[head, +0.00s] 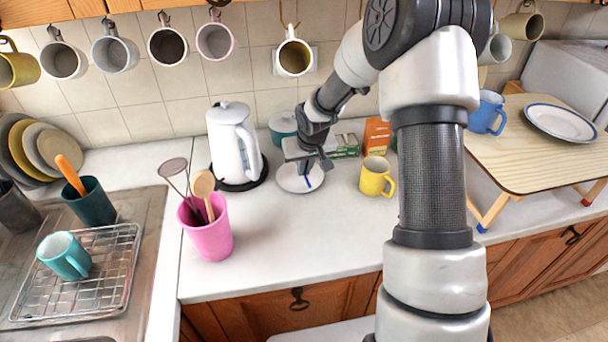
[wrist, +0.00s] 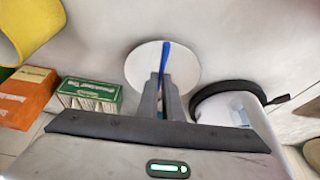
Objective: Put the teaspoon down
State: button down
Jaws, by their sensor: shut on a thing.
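My gripper (head: 320,168) is at the back of the counter, just above a white saucer (head: 288,182). It is shut on a blue teaspoon (head: 309,184). In the wrist view the teaspoon (wrist: 165,56) sticks out from between the two fingertips (wrist: 165,82), in front of the round white saucer (wrist: 185,66). The fingers hide the rest of the teaspoon. I cannot tell whether the teaspoon touches the saucer.
A white kettle (head: 232,145) stands left of the saucer, a yellow mug (head: 374,178) right. Behind are a green box (head: 347,145), an orange box (head: 376,136) and a teal pot (head: 283,127). A pink utensil pot (head: 207,235) stands front left. The front counter middle is clear.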

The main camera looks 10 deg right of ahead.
notch_tip(320, 180, up, 7)
jog(key=shift+s, duration=0.2)
jog(key=s+f+p, duration=0.1)
jog(key=s+f, duration=0.1)
jog(key=s, duration=1.4)
jog(key=shift+f+m, duration=0.25)
jog(key=shift+m, duration=0.15)
jog(key=shift+s+d, duration=0.15)
